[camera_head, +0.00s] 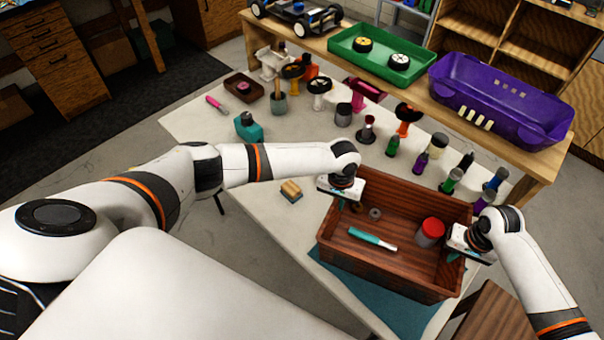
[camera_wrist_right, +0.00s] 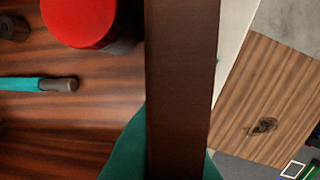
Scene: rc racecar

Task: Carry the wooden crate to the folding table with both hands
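The wooden crate (camera_head: 375,272) is a reddish-brown open box at the right front of the pale table (camera_head: 262,198), over a teal mat (camera_head: 410,318). I cannot tell whether it touches the mat. It holds a red-lidded jar (camera_head: 431,230), a teal-handled tool (camera_head: 372,239) and a small grey ring (camera_head: 375,213). My left gripper (camera_head: 348,204) is at its left wall, fingers astride the rim. My right gripper (camera_head: 455,257) is at its right wall. In the right wrist view, teal fingers (camera_wrist_right: 172,160) press both sides of the wall.
Several bottles, jars and tools stand on the pale table behind the crate. A wooden bench behind carries a purple tub (camera_head: 500,105), a green tray (camera_head: 381,60) and a car chassis (camera_head: 298,14). A brown wooden surface (camera_head: 495,318) is at the lower right. A small wooden block (camera_head: 291,190) lies left of the crate.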

